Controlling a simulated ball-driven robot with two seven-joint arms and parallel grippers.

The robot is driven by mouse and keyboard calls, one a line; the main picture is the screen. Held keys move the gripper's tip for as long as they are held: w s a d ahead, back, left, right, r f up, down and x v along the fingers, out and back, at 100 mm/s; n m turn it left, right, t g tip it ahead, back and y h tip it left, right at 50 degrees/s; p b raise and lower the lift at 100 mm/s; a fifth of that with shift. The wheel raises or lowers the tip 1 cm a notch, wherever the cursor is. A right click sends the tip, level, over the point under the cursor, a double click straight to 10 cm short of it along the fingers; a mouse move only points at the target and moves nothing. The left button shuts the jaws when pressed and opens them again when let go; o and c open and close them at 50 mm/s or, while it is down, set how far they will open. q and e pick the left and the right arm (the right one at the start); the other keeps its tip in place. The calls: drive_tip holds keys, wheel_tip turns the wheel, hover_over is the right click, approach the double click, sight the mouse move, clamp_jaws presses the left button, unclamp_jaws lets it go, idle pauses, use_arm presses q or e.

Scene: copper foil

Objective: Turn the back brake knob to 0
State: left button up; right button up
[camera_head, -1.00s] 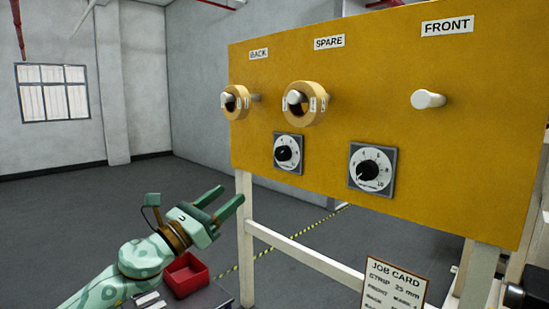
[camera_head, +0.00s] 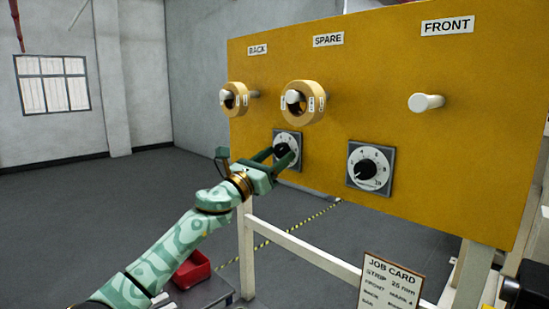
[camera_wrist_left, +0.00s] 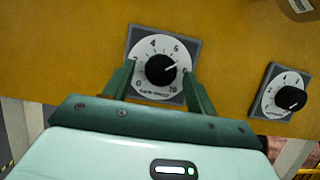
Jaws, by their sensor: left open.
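The back brake knob (camera_head: 283,149) is a black knob on a white round dial with a grey square plate, low on the left of the yellow panel. It also shows in the left wrist view (camera_wrist_left: 161,70), where its pointer aims up and right, between about 6 and 8; the 0 is at lower left. My left gripper (camera_head: 279,157) is open at the dial. In the left wrist view its fingers (camera_wrist_left: 159,70) stand on either side of the knob, with visible gaps. Contact with the panel cannot be told. My right gripper is out of view.
A second dial (camera_head: 370,168) is to the right on the yellow panel (camera_head: 440,90). Tape rolls hang on the back peg (camera_head: 237,99) and spare peg (camera_head: 303,101), above the knob. The front peg (camera_head: 426,102) is bare. A job card (camera_head: 388,285) and red bin (camera_head: 192,270) are below.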

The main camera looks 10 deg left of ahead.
use_arm(q)
drive_tip(key=c, duration=1)
